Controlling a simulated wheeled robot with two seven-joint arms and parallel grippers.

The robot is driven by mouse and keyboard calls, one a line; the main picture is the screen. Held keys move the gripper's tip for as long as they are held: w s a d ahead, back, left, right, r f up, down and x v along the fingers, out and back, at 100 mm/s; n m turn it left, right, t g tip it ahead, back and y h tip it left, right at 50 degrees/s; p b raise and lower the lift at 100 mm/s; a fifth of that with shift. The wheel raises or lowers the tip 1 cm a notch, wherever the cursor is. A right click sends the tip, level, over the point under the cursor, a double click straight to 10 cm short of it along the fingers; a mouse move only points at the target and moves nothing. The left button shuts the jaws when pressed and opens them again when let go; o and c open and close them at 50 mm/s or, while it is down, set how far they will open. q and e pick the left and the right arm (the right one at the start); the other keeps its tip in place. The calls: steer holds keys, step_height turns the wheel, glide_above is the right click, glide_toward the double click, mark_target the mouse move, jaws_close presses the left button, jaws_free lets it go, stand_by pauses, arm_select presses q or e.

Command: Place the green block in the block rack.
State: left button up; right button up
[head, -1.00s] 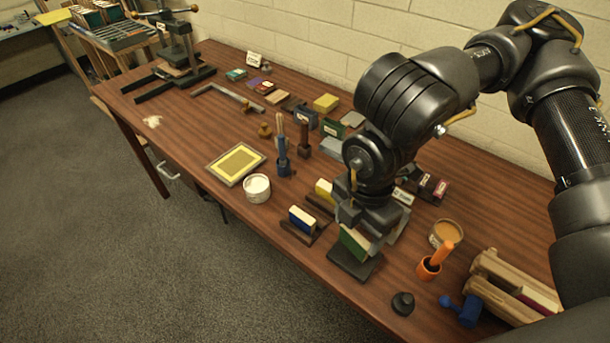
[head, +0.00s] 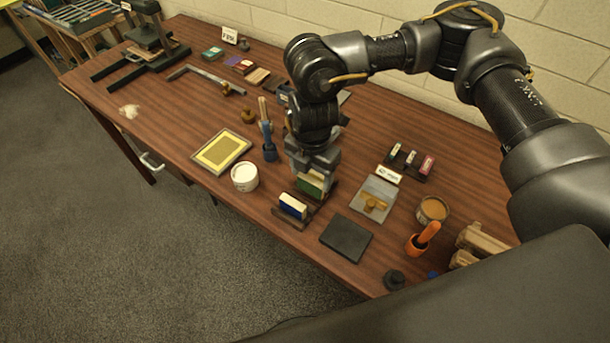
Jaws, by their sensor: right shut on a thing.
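The green block (head: 311,184), with a pale edge, is held in my right gripper (head: 312,172), which is shut on it and points down. I cannot tell whether the green block's lower edge touches the rack. The gripper hides the area behind it, including where a yellow block stood. My left gripper is not in view.
A bare black pad (head: 346,239) lies right of the rack. A grey plate (head: 363,205) with a brass piece is behind it. An orange-handled tool (head: 424,238) is at right.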

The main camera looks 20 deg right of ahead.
steer(key=shift+w+a+f, duration=0.2)
steer(key=shift+w+f, duration=0.6)
steer(key=shift+f, duration=0.15)
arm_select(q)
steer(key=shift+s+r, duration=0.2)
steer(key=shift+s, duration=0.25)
arm_select(e)
steer(key=shift+w+a+f, duration=0.1)
steer(key=shift+w+f, duration=0.25)
steer(key=shift+f, duration=0.05)
step_height(320, 180, down, 3)
steer(key=shift+r+p, duration=0.15)
steer(key=shift+p, duration=0.65)
steer(key=shift+w+f, duration=0.15)
steer(key=shift+f, duration=0.25)
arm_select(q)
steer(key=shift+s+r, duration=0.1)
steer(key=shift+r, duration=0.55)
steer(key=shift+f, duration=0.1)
arm_select(e)
steer(key=shift+f, duration=0.1)
steer(key=o, duration=1.2)
